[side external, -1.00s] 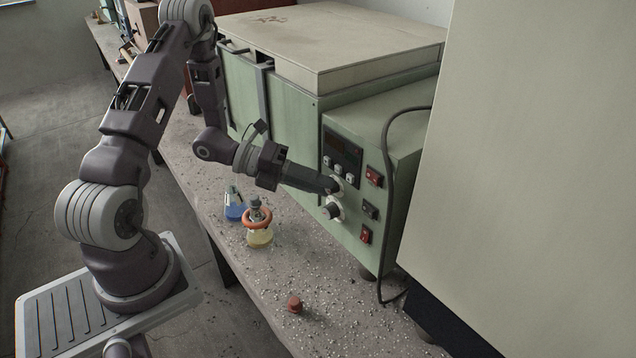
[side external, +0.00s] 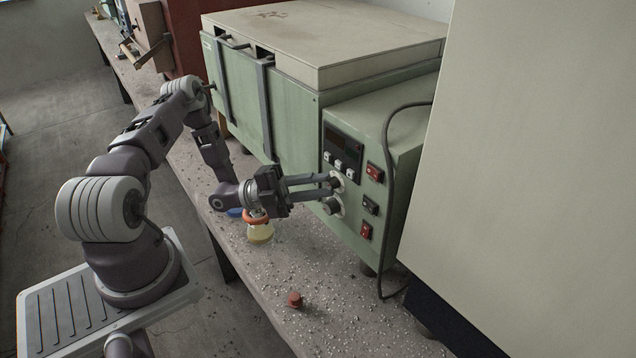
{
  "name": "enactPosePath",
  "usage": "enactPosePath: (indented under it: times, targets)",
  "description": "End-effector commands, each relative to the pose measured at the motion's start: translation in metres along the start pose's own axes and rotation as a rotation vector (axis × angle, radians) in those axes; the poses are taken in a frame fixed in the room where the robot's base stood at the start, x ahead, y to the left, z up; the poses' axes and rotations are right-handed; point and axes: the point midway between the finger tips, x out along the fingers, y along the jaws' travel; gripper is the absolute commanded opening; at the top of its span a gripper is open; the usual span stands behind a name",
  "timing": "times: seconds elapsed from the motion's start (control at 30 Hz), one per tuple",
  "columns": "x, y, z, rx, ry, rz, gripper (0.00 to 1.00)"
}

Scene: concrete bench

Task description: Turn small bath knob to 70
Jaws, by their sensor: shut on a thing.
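The green bath's control panel faces left in the side view and carries two knobs, one above the other. The small bath knob (side external: 336,182) is the upper one, with a pale dial behind it. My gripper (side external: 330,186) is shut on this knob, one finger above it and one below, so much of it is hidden. The lower knob (side external: 331,207), dark on a white dial, sits just under my lower finger. The dial marks are too small to read. A dark display (side external: 343,147) sits above the knobs.
Red and black switches (side external: 371,205) line the panel's right side. A yellow flask (side external: 260,232) with an orange ring stands below my wrist, with a blue vessel (side external: 235,212) partly hidden behind. A small red-brown stopper (side external: 295,299) lies on the bench. A black cable (side external: 388,165) hangs at right.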

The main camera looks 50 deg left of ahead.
Motion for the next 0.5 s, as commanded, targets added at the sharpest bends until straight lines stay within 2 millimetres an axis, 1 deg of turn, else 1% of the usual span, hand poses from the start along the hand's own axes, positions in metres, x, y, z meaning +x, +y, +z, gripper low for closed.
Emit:
enactPosePath:
  times: [0.2, 0.5]
  targets:
    - [-0.0004, 0.0026, 0.0004, -0.08, -0.007, -0.096, 0.0]
    - [-0.0001, 0.0041, 0.0, -0.136, -0.009, -0.161, 0.0]
